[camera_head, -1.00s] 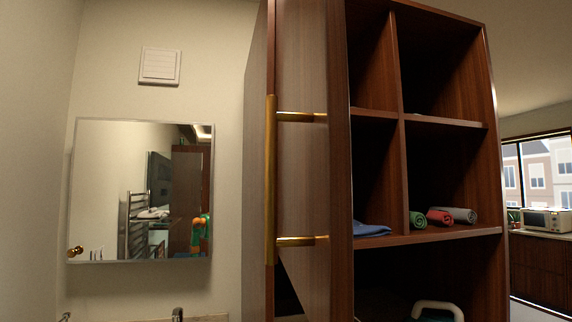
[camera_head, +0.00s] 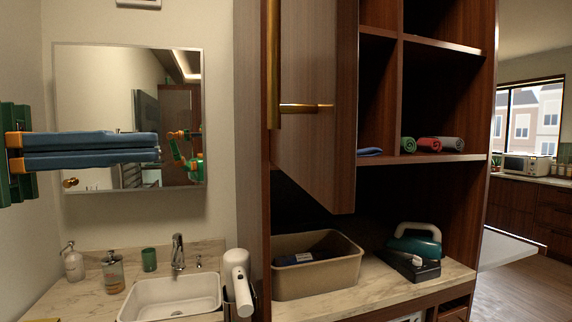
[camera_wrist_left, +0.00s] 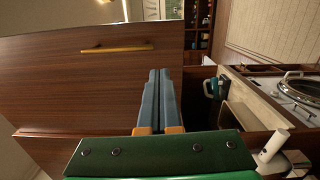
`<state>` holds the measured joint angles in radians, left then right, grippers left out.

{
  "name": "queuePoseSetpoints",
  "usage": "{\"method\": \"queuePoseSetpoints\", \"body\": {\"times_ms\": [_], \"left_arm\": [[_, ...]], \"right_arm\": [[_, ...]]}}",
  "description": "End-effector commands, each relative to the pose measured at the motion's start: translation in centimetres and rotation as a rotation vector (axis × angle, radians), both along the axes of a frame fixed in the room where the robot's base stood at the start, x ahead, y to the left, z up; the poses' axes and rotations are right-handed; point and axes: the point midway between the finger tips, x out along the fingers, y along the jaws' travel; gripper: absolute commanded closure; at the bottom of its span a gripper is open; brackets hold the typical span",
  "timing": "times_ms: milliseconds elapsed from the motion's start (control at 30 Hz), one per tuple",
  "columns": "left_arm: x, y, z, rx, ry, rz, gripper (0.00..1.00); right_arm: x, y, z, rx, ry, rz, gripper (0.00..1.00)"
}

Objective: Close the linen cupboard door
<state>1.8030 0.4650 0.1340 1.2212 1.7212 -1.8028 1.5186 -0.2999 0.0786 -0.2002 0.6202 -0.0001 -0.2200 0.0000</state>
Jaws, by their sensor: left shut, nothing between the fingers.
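The brown wooden linen cupboard door (camera_head: 308,120) stands well open in the head view, swung out from the left side of the cupboard (camera_head: 435,185). Its brass handle (camera_head: 274,65) sticks out from its outer face. The door's face (camera_wrist_left: 60,85) and handle (camera_wrist_left: 117,49) also show in the left wrist view. My left gripper (camera_head: 158,148) has blue fingers pressed together, shut and empty. It hangs at the left, in front of the mirror, apart from the door. Its fingertips (camera_wrist_left: 158,71) overlap the door's right part in the wrist view. My right gripper is not in view.
Rolled towels (camera_head: 430,144) lie on a shelf. A beige bin (camera_head: 318,277) and an iron (camera_head: 413,248) stand on the counter below. A sink (camera_head: 172,298), a hair dryer (camera_head: 237,275) and bottles stand at lower left, under the mirror (camera_head: 105,85).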

Motion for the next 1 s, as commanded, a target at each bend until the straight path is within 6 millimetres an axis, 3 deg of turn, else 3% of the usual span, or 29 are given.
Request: {"method": "queuePoseSetpoints", "body": {"times_ms": [33, 133, 267, 700, 1000], "left_arm": [[-1.7, 0.1, 0.4, 0.016, -0.026, -0.02, 1.0], [-3.0, -0.2, 0.6, 0.034, -0.042, -0.04, 1.0], [-2.6, -2.0, 0.6, 0.036, -0.039, -0.044, 1.0], [-0.6, -11.1, 1.0, 0.033, -0.038, -0.043, 1.0], [0.0, -13.6, 0.7, 0.031, -0.038, -0.04, 1.0]], "right_arm": [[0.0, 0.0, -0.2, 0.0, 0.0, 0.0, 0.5], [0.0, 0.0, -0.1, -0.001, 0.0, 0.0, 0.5], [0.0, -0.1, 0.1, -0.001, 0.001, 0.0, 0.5], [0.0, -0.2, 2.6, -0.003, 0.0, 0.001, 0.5], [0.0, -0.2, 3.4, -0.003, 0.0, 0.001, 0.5]]}}
